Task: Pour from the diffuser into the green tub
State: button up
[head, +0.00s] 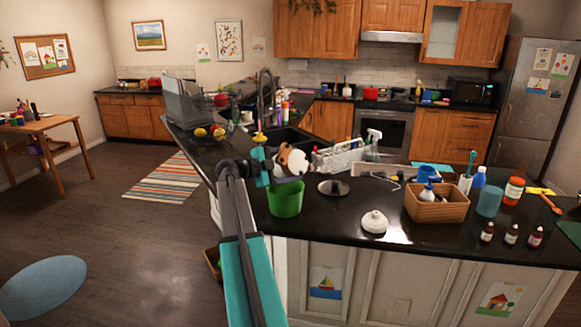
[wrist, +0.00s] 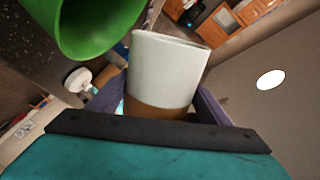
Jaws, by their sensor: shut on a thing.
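The diffuser (head: 297,161), a white and brown cup-like body, is held tilted above the green tub. In the wrist view the diffuser (wrist: 166,70) shows its white end away from my gripper and its brown end close to it. My gripper (head: 264,163) is shut on the diffuser; its fingers (wrist: 170,108) lie on both sides of the brown part. The green tub (head: 286,200) stands at the counter's front left, below the diffuser, and fills the wrist view's upper left (wrist: 95,25). I cannot see inside either, nor any flow.
A white domed piece with a knob (head: 374,223) lies on the dark counter, right of the tub. A wicker basket (head: 437,205), small bottles (head: 511,235) and a white caddy (head: 340,158) stand further right and behind. The sink (head: 285,140) is behind.

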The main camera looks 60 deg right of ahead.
aim_at(296, 159)
jog(key=shift+w+d+r+n, duration=0.1)
jog(key=shift+w+r+n, duration=0.1)
jog(key=shift+w+n, duration=0.25)
jog(key=shift+s, duration=0.15)
dwell(0.8)
jog(key=shift+s+a+f+m+b, duration=0.25)
jog(key=shift+s+f+m+b, duration=0.25)
jog(key=shift+m+b, duration=0.35)
jog(key=shift+s+a+f+m+t+b, duration=0.1)
jog(key=shift+s+a+m+t+b, duration=0.1)
jog(key=shift+s+m+b, duration=0.25)
jog(key=shift+s+a+m+t+b, duration=0.1)
jog(key=shift+s+m+t+b, duration=0.15)
jog(key=shift+m+b, duration=0.25)
jog(key=shift+s+m+b, duration=0.25)
jog(key=shift+m+b, duration=0.05)
jog(key=shift+m, duration=0.05)
jog(key=shift+r, duration=0.2)
jog(key=shift+r+m+t+h+b, duration=0.15)
jog(key=shift+r+m+t+b, duration=0.3)
jog(key=shift+r+m, duration=0.45)
jog(key=shift+r+m+t+h+b, duration=0.15)
jog(key=shift+r+m+t+b, duration=0.3)
jog(key=shift+m, duration=0.65)
